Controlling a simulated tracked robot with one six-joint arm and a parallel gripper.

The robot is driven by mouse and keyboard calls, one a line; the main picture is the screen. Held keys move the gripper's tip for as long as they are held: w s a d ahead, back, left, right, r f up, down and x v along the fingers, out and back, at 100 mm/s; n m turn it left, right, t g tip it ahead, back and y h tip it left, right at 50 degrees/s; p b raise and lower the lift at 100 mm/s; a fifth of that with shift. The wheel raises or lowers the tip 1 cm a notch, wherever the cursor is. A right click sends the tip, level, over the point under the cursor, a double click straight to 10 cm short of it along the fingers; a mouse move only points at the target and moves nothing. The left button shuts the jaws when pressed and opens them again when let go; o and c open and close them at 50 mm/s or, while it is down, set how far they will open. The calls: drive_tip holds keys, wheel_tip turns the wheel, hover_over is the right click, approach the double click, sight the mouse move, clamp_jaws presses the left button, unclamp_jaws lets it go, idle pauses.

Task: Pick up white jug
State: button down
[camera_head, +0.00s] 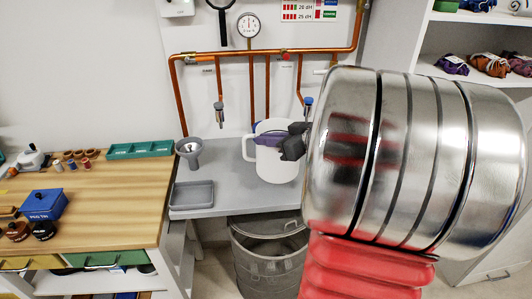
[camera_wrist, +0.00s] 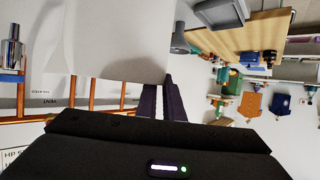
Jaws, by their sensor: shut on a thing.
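The white jug (camera_head: 277,165) is upright over the grey bench, with its handle on the left. My gripper (camera_head: 272,137) reaches in from the right, its purple fingers shut on the jug at its upper part. In the wrist view the jug (camera_wrist: 115,40) fills the upper left as a large white surface, close against the purple fingers of my gripper (camera_wrist: 162,100). I cannot tell whether the jug's base touches the bench. My own arm hides the area right of the jug.
A grey funnel (camera_head: 189,150) and a grey tray (camera_head: 192,194) are left of the jug on the grey bench (camera_head: 225,165). Copper pipes with taps (camera_head: 219,112) run on the wall behind. A metal bin (camera_head: 268,260) stands below. A wooden table (camera_head: 100,190) is at left.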

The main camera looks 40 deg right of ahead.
drive_tip(key=shift+r, duration=0.95)
drive_tip(key=shift+s, duration=0.15)
